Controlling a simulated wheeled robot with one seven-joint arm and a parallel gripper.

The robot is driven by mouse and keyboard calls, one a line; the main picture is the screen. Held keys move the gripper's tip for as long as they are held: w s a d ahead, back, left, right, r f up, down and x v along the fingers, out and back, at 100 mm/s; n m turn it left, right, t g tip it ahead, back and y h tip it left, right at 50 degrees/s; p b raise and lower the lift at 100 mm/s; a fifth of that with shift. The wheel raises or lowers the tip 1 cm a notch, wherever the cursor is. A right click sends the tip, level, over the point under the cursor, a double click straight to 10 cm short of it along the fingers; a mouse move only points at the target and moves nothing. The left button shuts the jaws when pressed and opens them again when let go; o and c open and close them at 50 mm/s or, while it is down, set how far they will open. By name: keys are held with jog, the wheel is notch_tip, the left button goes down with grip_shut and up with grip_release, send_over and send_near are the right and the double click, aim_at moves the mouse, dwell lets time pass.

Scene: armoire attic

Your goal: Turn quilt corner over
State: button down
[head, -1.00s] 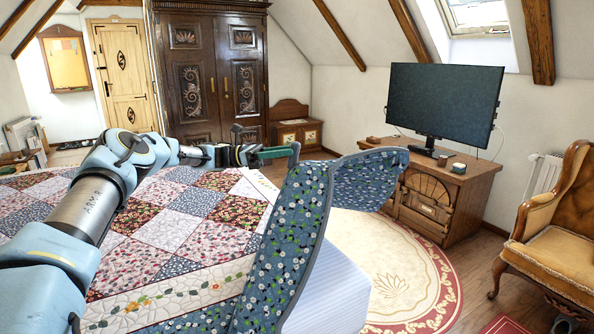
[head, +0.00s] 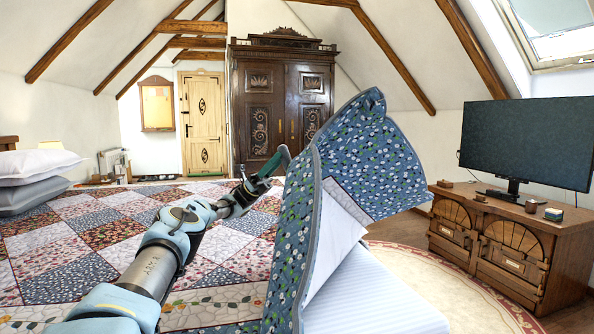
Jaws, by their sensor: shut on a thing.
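The patchwork quilt (head: 137,235) lies over the bed in the head view, with red, white and blue floral squares. Its near right corner is lifted, and the folded part (head: 366,165) shows blue floral cloth standing up and draping to the right. My gripper (head: 282,160) is at the upper left edge of this raised cloth, shut on the quilt. The fingertips are partly hidden by the cloth. Below the raised corner a striped white mattress (head: 375,295) is bare.
White and grey pillows (head: 38,168) lie at the bed's far left. A wooden cabinet (head: 515,240) with a monitor (head: 527,144) stands at the right. A dark armoire (head: 281,105) stands at the back. A round rug (head: 445,268) covers the floor between bed and cabinet.

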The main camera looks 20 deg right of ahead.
jog(key=shift+w+a+f+g+b, duration=0.3)
jog(key=shift+w+a+f, duration=0.1)
jog(key=shift+f, duration=0.1)
jog(key=c, duration=0.6)
grip_release()
jog(key=shift+r, duration=0.1)
notch_tip(320, 180, up, 10)
